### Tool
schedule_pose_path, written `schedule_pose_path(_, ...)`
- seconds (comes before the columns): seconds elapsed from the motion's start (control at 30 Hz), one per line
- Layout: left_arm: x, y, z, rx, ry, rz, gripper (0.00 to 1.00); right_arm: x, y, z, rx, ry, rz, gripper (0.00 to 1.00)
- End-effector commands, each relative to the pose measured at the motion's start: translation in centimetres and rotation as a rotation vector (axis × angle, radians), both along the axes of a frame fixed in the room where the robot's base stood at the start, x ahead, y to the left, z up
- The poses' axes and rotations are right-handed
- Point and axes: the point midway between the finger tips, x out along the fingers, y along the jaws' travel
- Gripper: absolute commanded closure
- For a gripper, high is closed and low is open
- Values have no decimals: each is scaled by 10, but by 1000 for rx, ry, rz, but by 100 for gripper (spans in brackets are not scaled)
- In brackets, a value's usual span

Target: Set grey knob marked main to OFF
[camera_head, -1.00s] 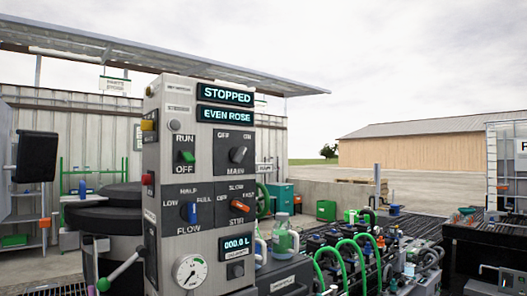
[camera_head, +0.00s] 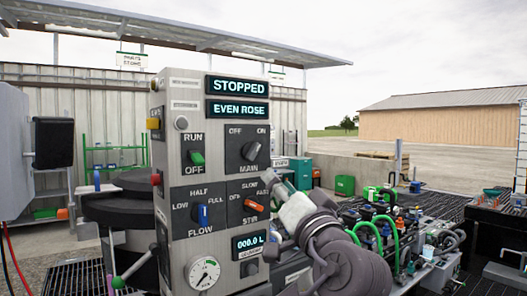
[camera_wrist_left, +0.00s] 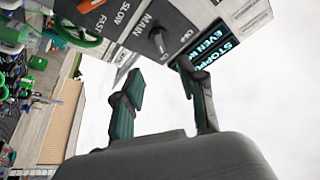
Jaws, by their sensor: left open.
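The grey main knob (camera_head: 251,150) sits on the upper right plate of the control panel (camera_head: 222,180), under the OFF and ON labels, and its bar leans up-right, toward ON. In the left wrist view the knob (camera_wrist_left: 158,40) shows on the panel beyond the fingertips. My left gripper (camera_head: 278,195) is in front of the panel's right edge, below and right of the knob, apart from it. In the wrist view its two fingers (camera_wrist_left: 160,75) are spread with nothing between them. My right gripper is out of view.
Close to the main knob are the green run switch (camera_head: 196,158), the blue flow knob (camera_head: 203,215) and the orange stir knob (camera_head: 252,206). The displays above read STOPPED (camera_head: 238,87) and EVEN ROSE. Green hoses (camera_head: 372,232) stand to the right.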

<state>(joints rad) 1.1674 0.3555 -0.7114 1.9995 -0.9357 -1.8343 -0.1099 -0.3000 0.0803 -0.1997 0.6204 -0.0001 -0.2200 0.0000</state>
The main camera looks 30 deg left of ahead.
Motion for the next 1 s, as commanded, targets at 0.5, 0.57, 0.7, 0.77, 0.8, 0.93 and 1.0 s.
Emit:
schedule_pose_path(0.5,54,76,34,2,7,6,59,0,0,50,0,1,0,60)
schedule_pose_path(0.57,60,84,36,1,7,4,59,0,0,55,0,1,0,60)
schedule_pose_path(0.7,70,96,40,1,7,2,59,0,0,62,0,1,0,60)
schedule_pose_path(0.77,73,100,41,0,6,0,59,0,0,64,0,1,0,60)
schedule_pose_path(0.8,75,101,41,0,7,0,59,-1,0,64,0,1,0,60)
schedule_pose_path(0.93,76,104,41,0,6,-1,59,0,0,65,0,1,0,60)
schedule_pose_path(1.0,77,104,41,0,6,-1,59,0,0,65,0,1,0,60)
